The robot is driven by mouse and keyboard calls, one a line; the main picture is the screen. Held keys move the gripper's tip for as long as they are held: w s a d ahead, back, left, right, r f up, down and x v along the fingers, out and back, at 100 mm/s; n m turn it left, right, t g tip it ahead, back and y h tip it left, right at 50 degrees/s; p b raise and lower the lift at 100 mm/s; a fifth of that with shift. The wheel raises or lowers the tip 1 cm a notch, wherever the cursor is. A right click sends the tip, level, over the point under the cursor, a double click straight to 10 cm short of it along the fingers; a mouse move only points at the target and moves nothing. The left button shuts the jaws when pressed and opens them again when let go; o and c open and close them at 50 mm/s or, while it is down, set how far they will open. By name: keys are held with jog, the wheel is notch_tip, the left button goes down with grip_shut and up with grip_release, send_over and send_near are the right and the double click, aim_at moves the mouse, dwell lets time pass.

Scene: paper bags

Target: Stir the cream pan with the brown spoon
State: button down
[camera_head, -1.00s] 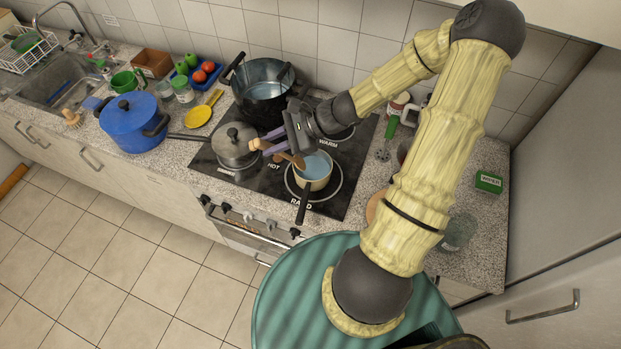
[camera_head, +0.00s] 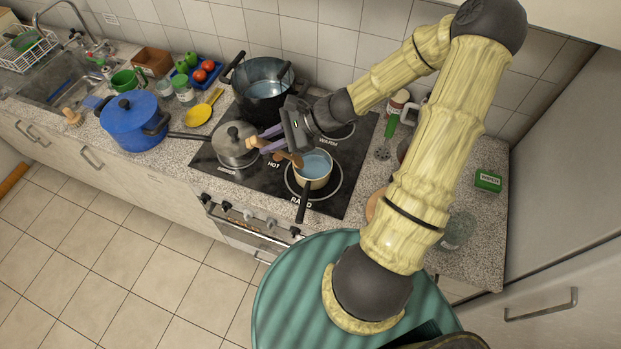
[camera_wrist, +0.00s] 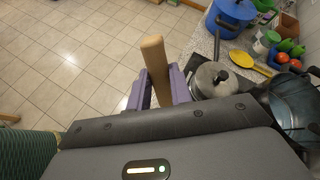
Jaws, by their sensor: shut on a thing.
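The cream pan (camera_head: 318,183) stands on the front right burner with pale bluish liquid in it and its dark handle toward the front. My gripper (camera_head: 268,141) is shut on the brown spoon (camera_head: 296,160), between the steel pot and the cream pan. In the wrist view the spoon handle (camera_wrist: 155,62) rises between the fingers (camera_wrist: 158,92); the cream pan is not visible there.
A lidded steel pot (camera_head: 237,150) is close to the gripper's left. A large black pot (camera_head: 264,88) stands behind. A blue pot (camera_head: 130,125), a yellow spoon rest (camera_head: 197,115) and a blue tray (camera_head: 212,70) are farther left. A green-handled utensil (camera_head: 390,128) lies right of the stove.

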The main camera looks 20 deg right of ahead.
jog(key=shift+r, duration=0.1)
notch_tip(320, 180, up, 5)
jog(key=p, duration=0.4)
jog(key=shift+w, duration=0.1)
dwell(0.6)
